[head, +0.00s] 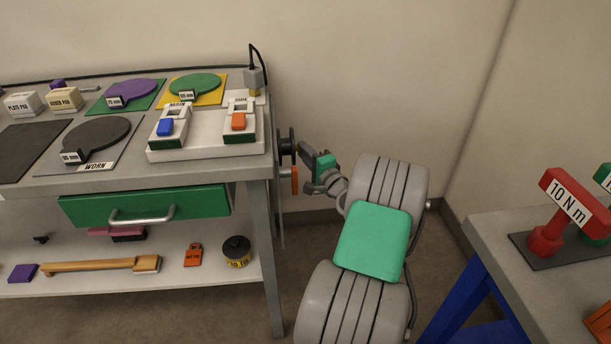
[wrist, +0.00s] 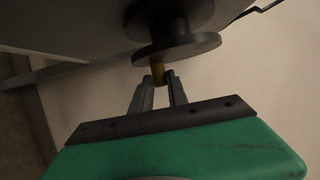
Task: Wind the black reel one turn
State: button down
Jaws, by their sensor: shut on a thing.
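The black reel (head: 287,145) is mounted on the right end of the cart, just below the level of its top. In the wrist view the reel (wrist: 178,48) shows as dark round flanges, with a short yellow peg (wrist: 158,72) sticking out of its near face. My gripper (head: 303,150) reaches the reel from the right. In the wrist view my gripper (wrist: 160,80) has its two grey fingers around the peg, shut on it. The finger contact is dim and partly hidden.
The cart's grey top (head: 180,172) is left of my gripper, its leg (head: 265,250) below. An orange piece (head: 294,180) hangs beside the reel. A grey table (head: 510,240) with a red torque tool (head: 565,210) stands right. The wall is behind.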

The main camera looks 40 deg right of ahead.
jog(key=shift+w+d+r+n+t+y+b, duration=0.15)
jog(key=shift+n+t+b, duration=0.8)
jog(key=shift+b, duration=1.3)
jog(key=shift+w+d+r+n+t+y+b, duration=0.1)
jog(key=shift+w+n+t+b, duration=0.3)
jog(key=shift+t+b, duration=1.35)
jog(key=shift+w+d+r+n+t+y+b, duration=0.15)
jog(key=shift+n+t+b, duration=0.65)
jog(key=shift+b, duration=1.9)
jog(key=shift+n+t+y, duration=0.3)
jog(key=shift+n+y, duration=0.05)
jog(key=shift+y, duration=0.05)
jog(key=c, duration=1.3)
grip_release()
jog(key=shift+r, duration=0.1)
